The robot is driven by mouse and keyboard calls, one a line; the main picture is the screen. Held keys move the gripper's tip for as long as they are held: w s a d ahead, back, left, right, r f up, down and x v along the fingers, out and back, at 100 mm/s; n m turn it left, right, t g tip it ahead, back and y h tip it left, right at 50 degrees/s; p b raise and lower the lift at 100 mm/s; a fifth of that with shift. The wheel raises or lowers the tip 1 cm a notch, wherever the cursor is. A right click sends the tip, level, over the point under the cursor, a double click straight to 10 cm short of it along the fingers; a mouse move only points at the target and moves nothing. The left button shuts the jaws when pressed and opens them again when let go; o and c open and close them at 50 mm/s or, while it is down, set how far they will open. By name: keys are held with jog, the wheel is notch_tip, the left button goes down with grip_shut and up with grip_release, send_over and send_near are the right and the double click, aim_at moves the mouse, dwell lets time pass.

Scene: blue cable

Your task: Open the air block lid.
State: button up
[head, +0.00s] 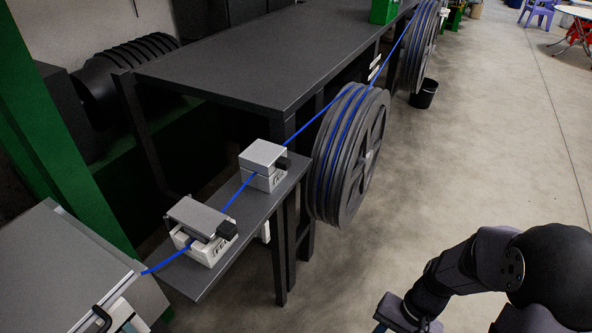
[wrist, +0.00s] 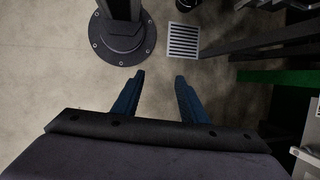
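Two small blocks with grey lids sit on a low dark shelf (head: 228,244) in the head view, and I cannot tell which is the air block. The nearer block (head: 207,250) has a white base with dark lettering, a lid (head: 199,216) that looks raised and tilted, and a black handle at its right. The farther block (head: 263,164) has its lid down flat, also with a black handle. The blue cable (head: 239,193) runs through both. My gripper (wrist: 160,76) is open and empty over the floor, far to the right of the blocks; its fingertips are cut off in the head view.
A large cable reel (head: 350,155) stands right of the shelf. A dark table (head: 260,55) rises behind it, and a grey machine (head: 65,275) stands at the lower left. A floor grate (wrist: 183,40) shows in the wrist view. Open floor lies between my arm and the shelf.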

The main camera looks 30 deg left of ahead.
jog(key=w+a+m+y, duration=0.3)
jog(key=w+a+m, duration=0.1)
jog(key=a, duration=0.5)
jog(key=m+t+y, duration=0.4)
jog(key=m+y, duration=0.9)
send_near(289, 164)
jog(key=a, duration=0.1)
jog(key=shift+a+r, duration=0.15)
jog(key=shift+a, duration=0.05)
jog(key=shift+a, duration=0.1)
jog(key=shift+a+p, duration=1.35)
jog(key=shift+a, duration=2.25)
